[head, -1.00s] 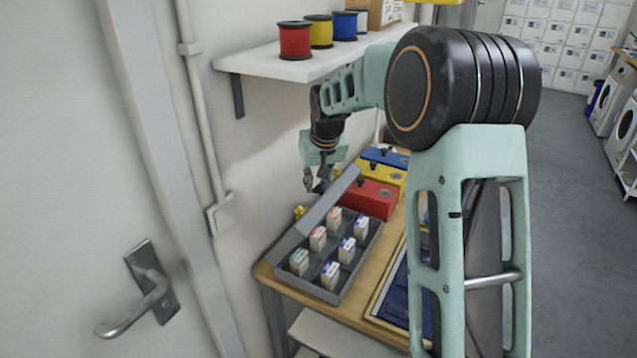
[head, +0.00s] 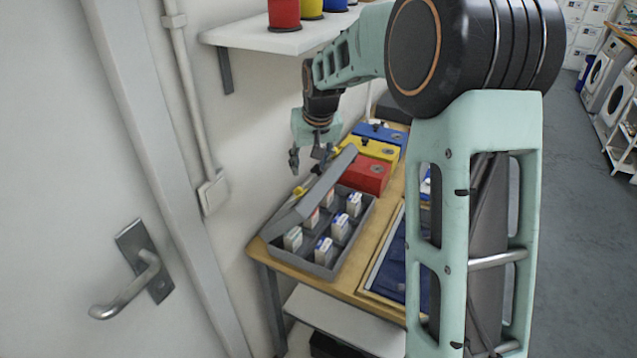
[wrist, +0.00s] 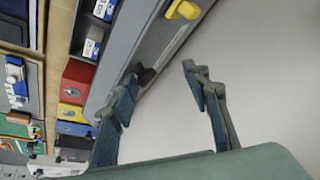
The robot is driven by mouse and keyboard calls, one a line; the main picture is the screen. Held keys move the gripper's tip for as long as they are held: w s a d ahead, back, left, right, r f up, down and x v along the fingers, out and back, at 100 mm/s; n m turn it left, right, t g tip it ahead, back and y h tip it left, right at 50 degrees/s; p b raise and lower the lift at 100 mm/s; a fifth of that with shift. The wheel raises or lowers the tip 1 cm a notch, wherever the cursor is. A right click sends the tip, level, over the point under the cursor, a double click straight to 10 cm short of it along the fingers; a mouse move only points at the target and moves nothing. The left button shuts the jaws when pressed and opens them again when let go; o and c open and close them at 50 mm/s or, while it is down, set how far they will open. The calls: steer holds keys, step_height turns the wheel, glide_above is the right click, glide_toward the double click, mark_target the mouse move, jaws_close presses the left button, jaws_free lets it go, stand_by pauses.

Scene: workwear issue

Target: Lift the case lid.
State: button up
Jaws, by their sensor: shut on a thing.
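The grey case (head: 325,268) stands on the wooden bench with small cartons (head: 340,228) in its compartments. Its grey lid (head: 312,197) is raised and tilted on the wall side, hiding part of the back row of cartons. A yellow catch (head: 301,189) shows on the lid's wall side and also in the wrist view (wrist: 184,9). My gripper (head: 310,158) is at the lid's upper far part, one finger on each side of it. In the wrist view its fingers (wrist: 163,88) stand apart, with the lid (wrist: 135,40) by the left finger; the exact contact is unclear.
Red (head: 362,176), yellow (head: 376,151) and blue (head: 382,132) boxes stand just beyond the case. A shelf with spools (head: 284,14) overhangs on the wall side. A framed tray with blue cloth (head: 392,262) lies to the right. A door handle (head: 135,285) is at left.

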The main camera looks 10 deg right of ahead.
glide_toward(318, 198)
steer(key=x, duration=0.5)
steer(key=shift+f, duration=0.25)
steer(key=shift+r, duration=0.1)
